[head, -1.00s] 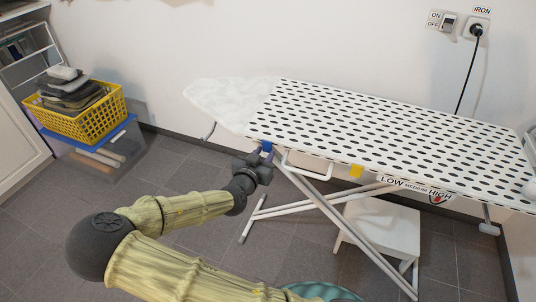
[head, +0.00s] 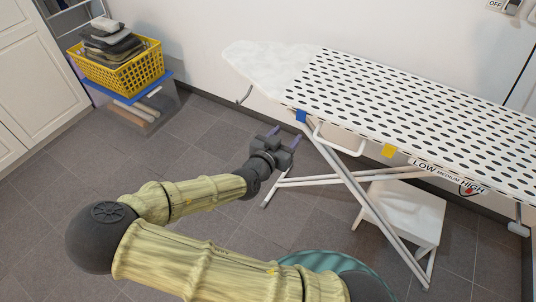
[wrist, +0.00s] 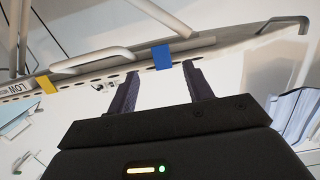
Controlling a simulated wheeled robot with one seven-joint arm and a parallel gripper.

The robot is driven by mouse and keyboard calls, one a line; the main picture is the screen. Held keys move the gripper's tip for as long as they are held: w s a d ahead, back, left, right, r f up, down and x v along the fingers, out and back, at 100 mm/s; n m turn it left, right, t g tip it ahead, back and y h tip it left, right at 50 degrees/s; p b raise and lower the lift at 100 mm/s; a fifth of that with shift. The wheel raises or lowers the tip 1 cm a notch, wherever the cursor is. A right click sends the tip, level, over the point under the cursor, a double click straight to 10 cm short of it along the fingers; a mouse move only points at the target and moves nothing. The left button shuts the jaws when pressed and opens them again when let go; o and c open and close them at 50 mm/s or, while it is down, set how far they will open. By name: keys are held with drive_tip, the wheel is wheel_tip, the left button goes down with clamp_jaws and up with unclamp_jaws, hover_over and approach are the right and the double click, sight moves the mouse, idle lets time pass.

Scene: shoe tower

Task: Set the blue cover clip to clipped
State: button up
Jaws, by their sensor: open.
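The blue cover clip (head: 301,116) sits on the near edge of the ironing board, where the dotted cover (head: 400,100) meets the bare pale nose (head: 265,68). In the wrist view the blue clip (wrist: 161,57) shows as a flat blue tab at the board's rim, centred ahead of the fingertips. My gripper (head: 283,137) is open and empty, a little below and left of the clip in the head view, with a visible gap. In the wrist view my gripper (wrist: 160,71) has its two fingers spread with nothing between them. I cannot tell whether the clip is fastened.
A yellow clip (head: 389,150) is farther right on the same edge. A white bracket (head: 340,142) juts out between the clips. Crossed legs (head: 365,200) and a white stool (head: 405,213) stand below. A yellow basket (head: 120,70) is at the left.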

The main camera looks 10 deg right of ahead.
drive_tip(key=p+v, duration=0.2)
drive_tip(key=v, duration=0.8)
idle(0.4)
